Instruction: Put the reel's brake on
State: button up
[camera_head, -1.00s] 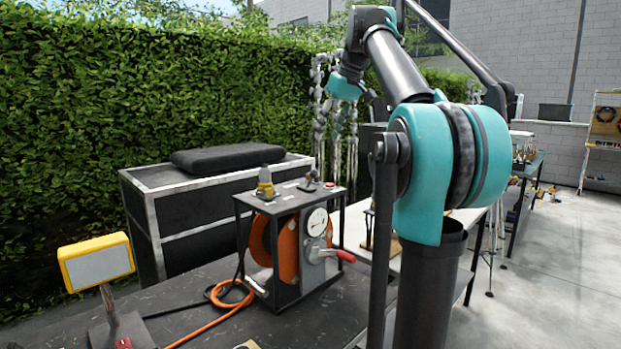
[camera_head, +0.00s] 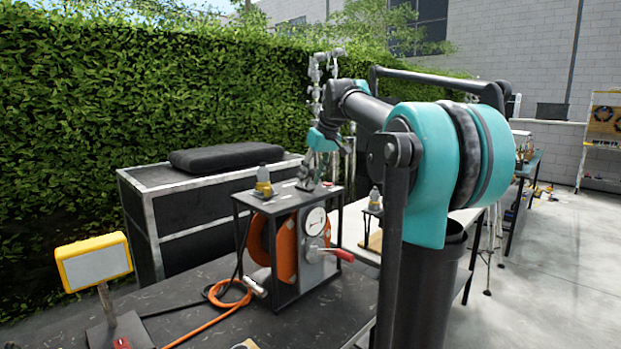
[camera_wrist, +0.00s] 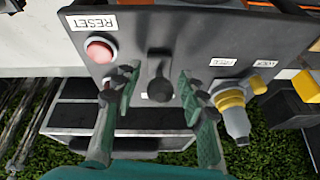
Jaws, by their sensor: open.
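The reel (camera_head: 284,250) is an orange drum inside a black frame on the dark table. The frame's top plate (camera_wrist: 190,32) bears a red button labelled RESET (camera_wrist: 98,50), a black knob or lever (camera_wrist: 160,82), and a yellow and grey fitting (camera_wrist: 236,108). A red-handled lever (camera_head: 343,255) sticks out to the right below the round gauge (camera_head: 314,221). My gripper (camera_head: 312,188) is over the top plate, pointing down. In the wrist view my open gripper (camera_wrist: 160,88) has its fingers on either side of the black knob; contact is not visible.
An orange hose (camera_head: 205,325) lies on the table left of the reel. A yellow-framed panel (camera_head: 94,262) stands at the front left. A black case (camera_head: 200,215) stands behind, before the hedge. The fitting is close beside my right-hand finger in the wrist view.

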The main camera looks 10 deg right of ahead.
grip_shut()
dwell(0.3)
dwell(0.4)
